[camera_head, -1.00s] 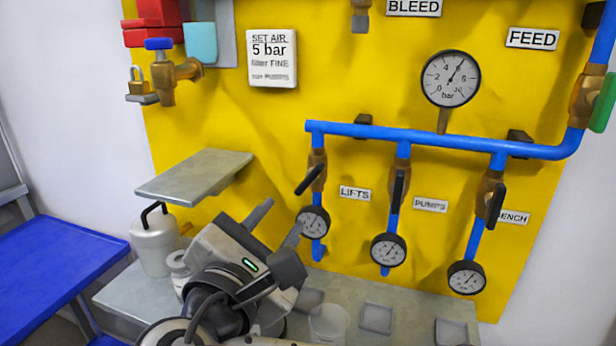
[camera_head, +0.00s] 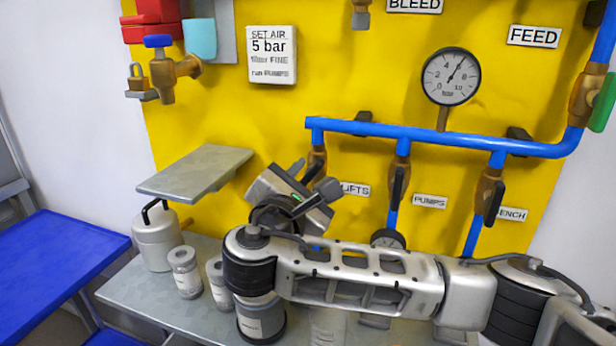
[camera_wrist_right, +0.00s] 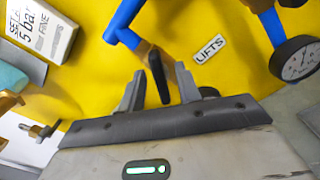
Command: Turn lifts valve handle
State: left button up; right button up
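The lifts valve has a brass body (camera_head: 317,157) below the blue pipe, and its black handle is mostly hidden by my gripper in the head view. In the right wrist view the black lever handle (camera_wrist_right: 159,78) lies between the two fingers of my right gripper (camera_wrist_right: 160,80), with a visible gap to the fingers. My right gripper (camera_head: 312,177) is open in front of the lifts valve. The LIFTS label (camera_wrist_right: 209,50) is just right of the handle, and is partly covered in the head view (camera_head: 356,190). My left gripper is not in view.
The pumps valve handle (camera_head: 398,184) and bench valve handle (camera_head: 495,203) hang to the right. A grey shelf (camera_head: 195,172) juts out left of my gripper. A canister (camera_head: 156,243) and small jars (camera_head: 185,272) stand on the grey bench (camera_head: 130,290) below.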

grip_shut()
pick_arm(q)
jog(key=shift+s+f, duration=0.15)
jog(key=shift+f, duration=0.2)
pick_arm(e)
jog(key=shift+f+m, duration=0.1)
jog(key=shift+m, duration=0.2)
jog(key=shift+f+m+b, duration=0.15)
jog(key=shift+m+b, duration=0.65)
jog(key=shift+b, duration=0.1)
pick_arm(q)
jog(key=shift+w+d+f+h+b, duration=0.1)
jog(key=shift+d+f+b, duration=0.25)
jog(key=shift+b, duration=0.65)
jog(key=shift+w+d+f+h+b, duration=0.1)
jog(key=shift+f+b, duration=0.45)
jog(key=shift+b, duration=0.45)
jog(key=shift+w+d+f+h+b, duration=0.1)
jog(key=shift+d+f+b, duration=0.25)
jog(key=shift+b, duration=0.65)
pick_arm(e)
jog(key=shift+m, duration=4.4)
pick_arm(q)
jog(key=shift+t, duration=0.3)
